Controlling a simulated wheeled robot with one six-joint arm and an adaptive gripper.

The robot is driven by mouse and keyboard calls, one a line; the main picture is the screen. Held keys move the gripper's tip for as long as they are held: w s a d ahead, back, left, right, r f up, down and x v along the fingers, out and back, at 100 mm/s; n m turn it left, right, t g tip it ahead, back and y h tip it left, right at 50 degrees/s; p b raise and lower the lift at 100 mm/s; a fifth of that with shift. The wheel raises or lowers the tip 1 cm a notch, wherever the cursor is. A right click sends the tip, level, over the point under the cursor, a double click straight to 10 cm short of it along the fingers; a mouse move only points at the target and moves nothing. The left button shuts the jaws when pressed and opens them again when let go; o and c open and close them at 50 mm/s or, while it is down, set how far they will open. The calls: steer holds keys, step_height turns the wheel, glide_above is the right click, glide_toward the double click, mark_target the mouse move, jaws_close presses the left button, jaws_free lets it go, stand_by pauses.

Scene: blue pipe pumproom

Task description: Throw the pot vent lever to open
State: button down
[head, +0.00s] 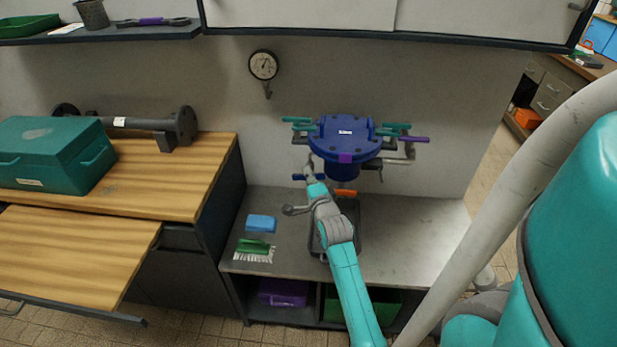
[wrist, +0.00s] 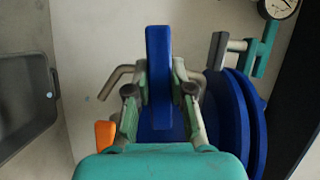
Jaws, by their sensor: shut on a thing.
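The blue pot (head: 345,138) with its bolted round lid is mounted at the wall above the grey bench; its rounded side also shows in the wrist view (wrist: 225,110). A blue lever (wrist: 158,60) stands upright in the wrist view, between my gripper's fingers (wrist: 160,108). In the head view my gripper (head: 311,172) is at the pot's lower left, and a bit of the blue lever (head: 299,177) shows beside it. My gripper is shut on this lever. The fingers hide part of it. No label tells me whether it is the vent lever.
An orange handle (head: 345,192) is under the pot, also in the wrist view (wrist: 105,134). A purple handle (head: 414,139) is at the right. A blue sponge (head: 261,223) and green brush (head: 254,248) lie on the bench. A gauge (head: 264,65) hangs above.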

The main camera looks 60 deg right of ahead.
steer(key=n+g, duration=0.1)
steer(key=n, duration=0.2)
steer(key=shift+n+g+y, duration=0.3)
steer(key=shift+g, duration=0.1)
steer(key=n+g, duration=0.2)
steer(key=n, duration=0.1)
steer(key=n+g, duration=0.1)
steer(key=n, duration=0.1)
steer(key=shift+n+g, duration=0.3)
steer(key=shift+n, duration=0.1)
steer(key=shift+n+g, duration=1)
steer(key=shift+n, duration=0.3)
steer(key=c, duration=1)
jaws_free()
